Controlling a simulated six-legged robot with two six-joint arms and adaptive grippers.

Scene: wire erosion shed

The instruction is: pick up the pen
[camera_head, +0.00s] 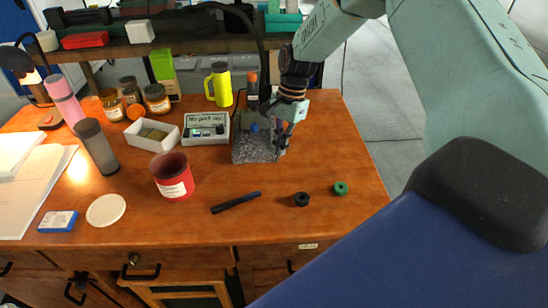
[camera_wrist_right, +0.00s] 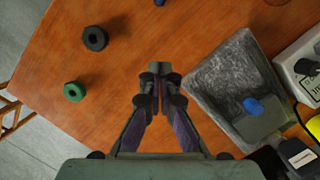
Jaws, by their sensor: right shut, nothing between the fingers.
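The dark pen (camera_head: 236,202) lies slanted on the wooden table, near the front edge, between the red cup and the black ring. In the right wrist view only a small dark blue bit, likely the pen's end (camera_wrist_right: 160,3), shows at the top edge. My right gripper (camera_head: 280,150) is over the table beside the grey stone-like tray, behind and to the right of the pen and apart from it. In the wrist view its fingers (camera_wrist_right: 160,80) are together with nothing between them. My left gripper is not in view.
A black ring (camera_head: 302,199) and a green ring (camera_head: 341,188) lie right of the pen. A red cup (camera_head: 173,178) stands to its left. The grey tray (camera_head: 254,156) and a white boxed device (camera_head: 205,129) are behind. Table around the pen is clear.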

